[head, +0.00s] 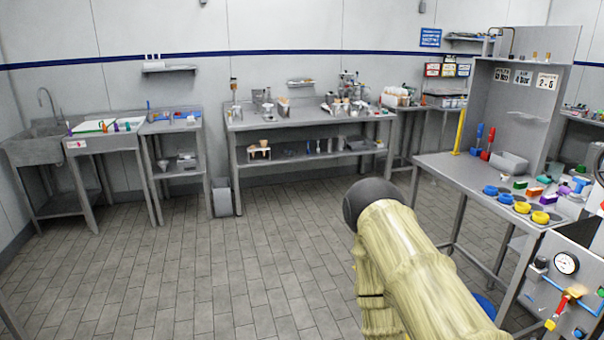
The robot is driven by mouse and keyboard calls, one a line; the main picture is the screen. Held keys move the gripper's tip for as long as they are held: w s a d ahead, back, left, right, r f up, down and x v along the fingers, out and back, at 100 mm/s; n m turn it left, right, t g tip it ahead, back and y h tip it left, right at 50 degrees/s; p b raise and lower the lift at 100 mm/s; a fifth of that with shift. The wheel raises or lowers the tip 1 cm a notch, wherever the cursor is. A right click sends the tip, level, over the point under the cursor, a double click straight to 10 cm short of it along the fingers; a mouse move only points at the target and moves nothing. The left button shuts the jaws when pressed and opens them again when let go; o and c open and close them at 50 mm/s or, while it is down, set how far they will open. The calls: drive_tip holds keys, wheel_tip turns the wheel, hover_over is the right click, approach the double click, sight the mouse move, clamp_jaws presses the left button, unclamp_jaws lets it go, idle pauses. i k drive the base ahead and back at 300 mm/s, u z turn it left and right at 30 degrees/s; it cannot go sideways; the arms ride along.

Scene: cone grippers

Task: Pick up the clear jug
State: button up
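I cannot make out a clear jug for certain. Several small items on the back workbench (300,119) are too small to tell apart. My arm, in a pale yellow sleeve with a dark rounded end, reaches up from the lower right over the floor. No gripper fingers show, so I cannot see whether they hold anything.
A steel bench (452,180) at right holds blue and yellow round pieces and a grey bin (509,163). A gauge panel (562,290) stands at lower right. A sink (42,145) is at far left. The tiled floor (200,270) at left and centre is clear.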

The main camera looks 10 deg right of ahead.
sight(556, 169)
drive_tip(key=z, duration=0.05)
drive_tip(key=i, duration=1.6)
drive_tip(key=z, duration=1.25)
drive_tip(key=i, duration=1)
drive_tip(key=z, duration=0.85)
